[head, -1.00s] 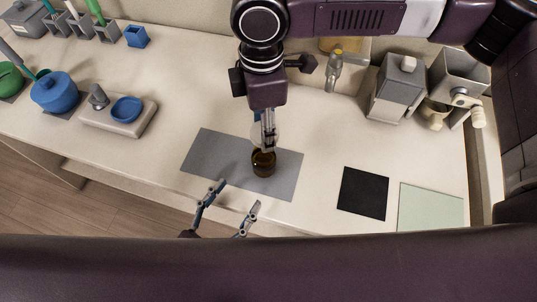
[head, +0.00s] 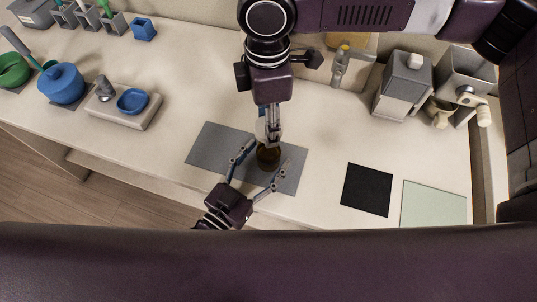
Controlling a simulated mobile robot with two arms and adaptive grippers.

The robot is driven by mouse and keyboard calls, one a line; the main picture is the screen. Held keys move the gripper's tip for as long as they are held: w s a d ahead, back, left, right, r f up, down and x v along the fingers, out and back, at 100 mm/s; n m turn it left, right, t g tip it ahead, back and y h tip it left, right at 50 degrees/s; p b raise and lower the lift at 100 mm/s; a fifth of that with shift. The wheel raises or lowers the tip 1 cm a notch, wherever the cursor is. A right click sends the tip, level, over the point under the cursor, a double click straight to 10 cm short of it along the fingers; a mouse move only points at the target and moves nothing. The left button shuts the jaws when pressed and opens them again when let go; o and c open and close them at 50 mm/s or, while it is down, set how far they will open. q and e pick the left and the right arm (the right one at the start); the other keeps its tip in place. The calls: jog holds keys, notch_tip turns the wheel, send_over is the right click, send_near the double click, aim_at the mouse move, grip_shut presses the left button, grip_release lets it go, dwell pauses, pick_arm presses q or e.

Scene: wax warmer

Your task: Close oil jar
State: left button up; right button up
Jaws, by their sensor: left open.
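The oil jar (head: 268,160) is a small dark brown round jar standing on the grey mat (head: 213,146). My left gripper (head: 269,155) comes from the front edge of the counter. It is open, with one finger on each side of the jar; I cannot tell whether either finger touches it. My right gripper (head: 270,132) points down from above, its fingers close together just behind the jar's top. A pale piece (head: 260,130) shows beside those fingers, possibly the lid, but mostly hidden. I cannot tell whether the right gripper holds it.
A black square mat (head: 366,190) and a pale green board (head: 433,205) lie to the right. A blue pot (head: 62,83) and a tray with a blue dish (head: 132,101) stand to the left. Grey dispensers (head: 404,85) stand at the back right.

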pick_arm(q)
jog(key=shift+w+d, duration=0.3)
jog(key=shift+w, duration=0.1)
grip_shut()
pick_arm(e)
jog(key=shift+f, duration=2.45)
